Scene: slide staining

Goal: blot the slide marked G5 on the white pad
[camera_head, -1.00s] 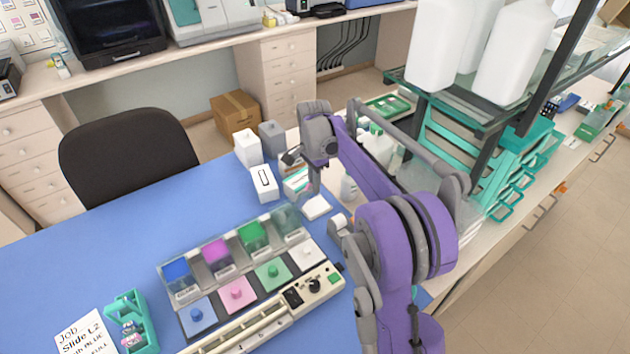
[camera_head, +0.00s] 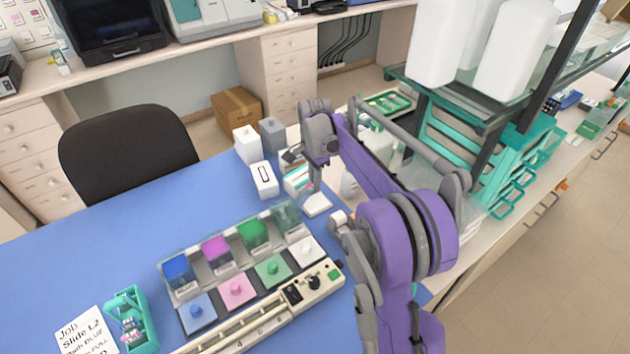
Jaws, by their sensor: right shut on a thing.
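My right gripper (camera_head: 314,181) comes down from the purple arm and is shut on a slide, which is thin and hard to make out. Its marking cannot be read, so I cannot tell whether it is G5. The gripper is just above the small white pad (camera_head: 316,206) on the blue mat's far right side. I cannot tell whether the slide touches the pad. My left gripper is not in view.
A staining station (camera_head: 262,308) with blue, magenta, green and clear baths and coloured lids lies in front of the pad. White boxes (camera_head: 264,180) stand to the left. The blue mat (camera_head: 100,235) is mostly clear.

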